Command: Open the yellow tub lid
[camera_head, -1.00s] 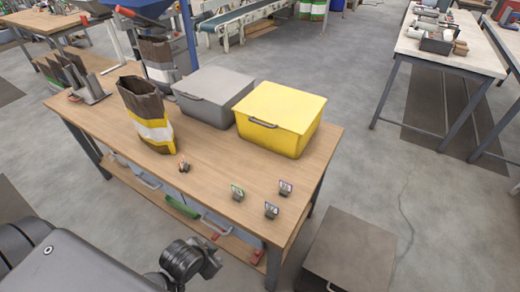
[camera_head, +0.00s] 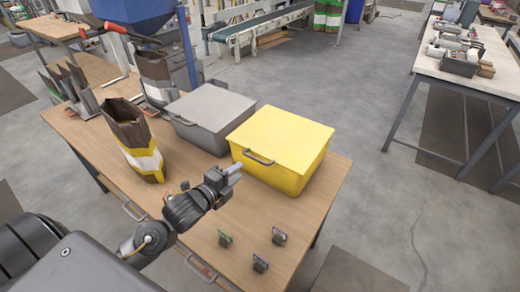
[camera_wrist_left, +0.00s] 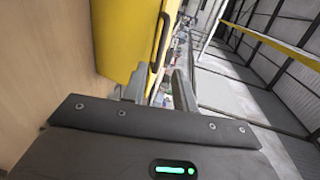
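The yellow tub (camera_head: 300,175) stands on the wooden table with its yellow lid (camera_head: 282,137) lying flat and closed on top. Its dark handle (camera_head: 257,158) is on the lid's front edge. My left gripper (camera_head: 236,173) is in front of the tub, just short of the handle and slightly below it in the picture. In the left wrist view, the gripper's two fingers (camera_wrist_left: 160,88) are apart with nothing between them, and the handle (camera_wrist_left: 161,42) shows beyond them against the yellow side. My right gripper is not in view.
A lidded grey tub (camera_head: 208,112) stands close to the left of the yellow one. An open brown bag (camera_head: 135,140) is left of my left arm. Small card holders (camera_head: 260,264) stand at the table's front right. The wooden table (camera_head: 225,215) is bare between them and the tub.

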